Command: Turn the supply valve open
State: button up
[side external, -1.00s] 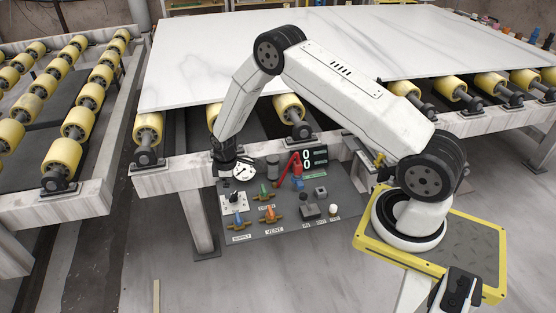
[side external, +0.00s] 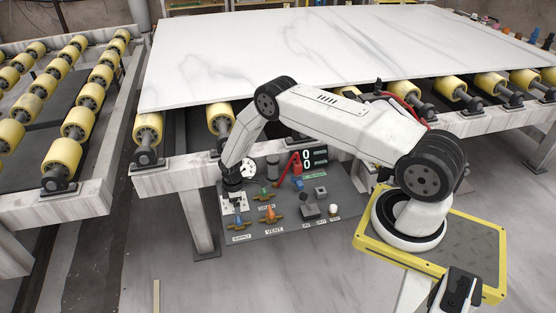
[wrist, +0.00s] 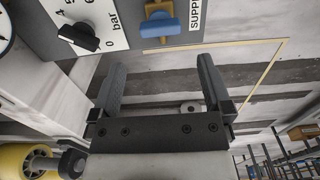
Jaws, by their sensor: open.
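The supply valve has a blue handle (side external: 239,219) on a brass body, at the lower left of the grey control panel (side external: 290,226), above a SUPPLY label. In the wrist view the blue handle (wrist: 160,26) is at the top, lying crosswise to its brass body. My gripper (wrist: 162,72) is open, with nothing between its two dark fingers. The handle appears beyond the fingertips, apart from them. In the side view my gripper (side external: 235,192) is over the panel's left part, above the blue handle; its fingers are hard to make out there.
A black knob (wrist: 79,37) on a white bar-scale plate sits beside the supply valve. An orange-handled VENT valve (side external: 269,214), a green-handled valve (side external: 265,193), a red lever (side external: 296,164) and a gauge (side external: 248,169) are close by. A stone slab (side external: 330,50) lies on rollers behind.

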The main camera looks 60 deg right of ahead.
aim_at(238, 219)
jog(key=shift+f, duration=3.7)
jog(key=c, duration=1.1)
